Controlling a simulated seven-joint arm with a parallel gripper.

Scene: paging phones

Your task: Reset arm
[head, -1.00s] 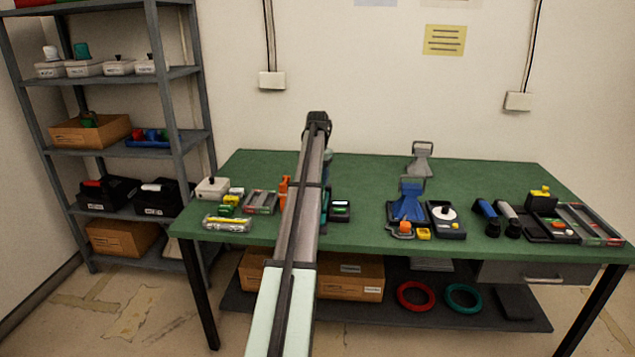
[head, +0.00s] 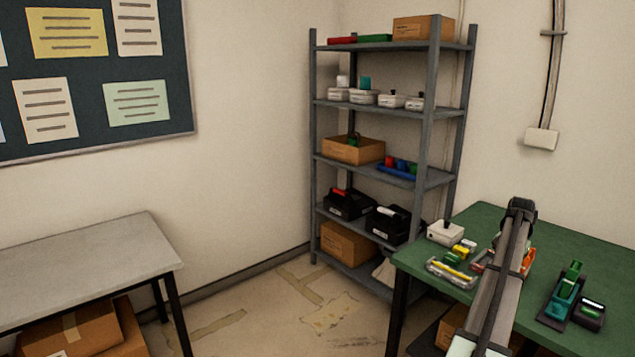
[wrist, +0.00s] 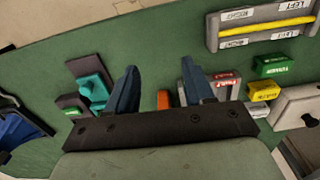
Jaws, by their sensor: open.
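My gripper (wrist: 161,84) shows in the wrist view with its two blue fingers spread wide apart and nothing between the tips but green tabletop. My arm stretches out over the left part of the green workbench (head: 595,237) in the head view, its far end at the dark joint. The fingers are hidden there. An orange item (wrist: 163,100) shows between the fingers in the wrist view, partly hidden by the gripper's dark bar. A teal device (wrist: 93,88) lies to the left of the fingers. A red-and-grey tray (wrist: 222,84) is partly behind the right finger.
A white box (head: 445,233) and small green and yellow blocks sit at the bench's left end. A grey shelf unit (head: 315,130) stands behind it. A grey table (head: 85,265) is at the left, with open floor (head: 270,315) between.

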